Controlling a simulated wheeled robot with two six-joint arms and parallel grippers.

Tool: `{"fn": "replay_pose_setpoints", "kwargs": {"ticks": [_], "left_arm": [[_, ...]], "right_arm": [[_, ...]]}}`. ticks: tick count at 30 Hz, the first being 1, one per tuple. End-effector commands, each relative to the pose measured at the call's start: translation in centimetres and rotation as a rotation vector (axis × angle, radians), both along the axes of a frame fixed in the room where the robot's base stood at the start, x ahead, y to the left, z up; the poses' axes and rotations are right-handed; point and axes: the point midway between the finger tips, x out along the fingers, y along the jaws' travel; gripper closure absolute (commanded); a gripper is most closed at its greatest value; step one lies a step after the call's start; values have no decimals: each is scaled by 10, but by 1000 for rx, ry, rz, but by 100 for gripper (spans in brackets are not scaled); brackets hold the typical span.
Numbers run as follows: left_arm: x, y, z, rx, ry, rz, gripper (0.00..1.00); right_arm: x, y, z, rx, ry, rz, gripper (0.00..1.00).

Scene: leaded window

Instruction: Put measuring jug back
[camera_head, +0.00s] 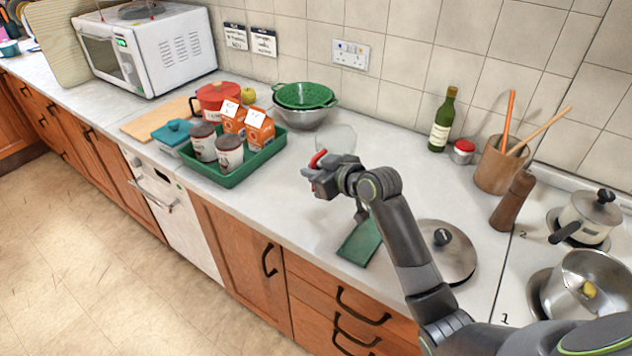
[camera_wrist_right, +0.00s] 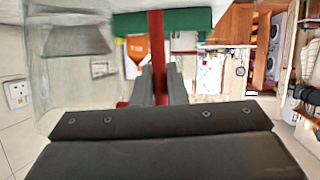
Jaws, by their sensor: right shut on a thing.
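The measuring jug (camera_head: 336,143) is clear with a red handle. It stands out faintly against the worktop and tiles, right of the green tray. In the right wrist view the clear jug (camera_wrist_right: 75,75) fills the left side, and its red handle (camera_wrist_right: 157,50) runs between the fingers. My right gripper (camera_head: 322,177) is shut on the red handle, with the fingers (camera_wrist_right: 160,88) on either side of it. I cannot tell whether the jug's base touches the worktop. My left gripper is not in view.
A green tray (camera_head: 233,180) holds tins and orange cartons. A green colander sits in a metal bowl (camera_head: 303,117) behind. A wine bottle (camera_head: 443,121), utensil pot (camera_head: 499,165) and pan lid (camera_head: 447,252) stand right. A flat green item (camera_head: 357,246) lies near the front edge.

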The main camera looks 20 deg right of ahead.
Motion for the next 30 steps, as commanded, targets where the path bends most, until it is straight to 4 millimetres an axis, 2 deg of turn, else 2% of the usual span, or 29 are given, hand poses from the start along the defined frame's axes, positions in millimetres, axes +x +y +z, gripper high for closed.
{"fn": "replay_pose_setpoints", "kwargs": {"ticks": [11, 23, 24, 28, 30], "left_arm": [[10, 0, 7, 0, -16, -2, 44], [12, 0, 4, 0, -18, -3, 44], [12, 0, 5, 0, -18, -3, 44], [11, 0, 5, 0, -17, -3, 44], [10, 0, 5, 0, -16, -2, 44]], "right_arm": [[0, 0, -40, 1, -2, 0, 100], [1, 0, -47, 0, -5, 0, 100], [0, 0, -46, 0, -2, 0, 83], [0, 0, -46, 0, -2, 0, 66], [0, 0, -46, 0, -2, 0, 66]]}}
